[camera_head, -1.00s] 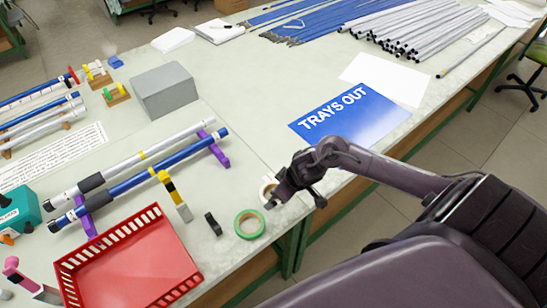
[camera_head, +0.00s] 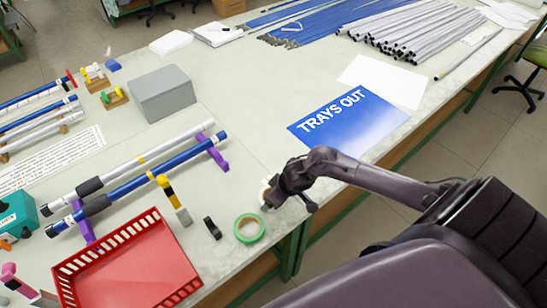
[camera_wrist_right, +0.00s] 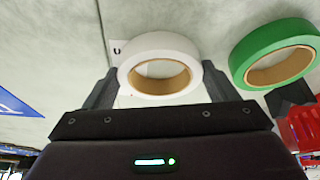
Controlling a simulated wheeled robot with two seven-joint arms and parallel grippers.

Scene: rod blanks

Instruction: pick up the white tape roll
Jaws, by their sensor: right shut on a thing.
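The white tape roll (camera_wrist_right: 160,48) sits between the two fingers of my right gripper (camera_wrist_right: 158,88) in the right wrist view, with its brown core showing. The fingers are shut on its two sides. In the head view my right gripper (camera_head: 270,200) is at the table's front edge and hides most of the white roll (camera_head: 264,190). I cannot tell whether the roll touches the table. My left gripper is not in view.
A green tape roll (camera_head: 249,228) lies close to the left of the right gripper; it also shows in the right wrist view (camera_wrist_right: 277,52). A small black piece (camera_head: 212,228), a red tray (camera_head: 130,265) and a blue TRAYS OUT sign (camera_head: 348,120) are near. Bare table lies behind the gripper.

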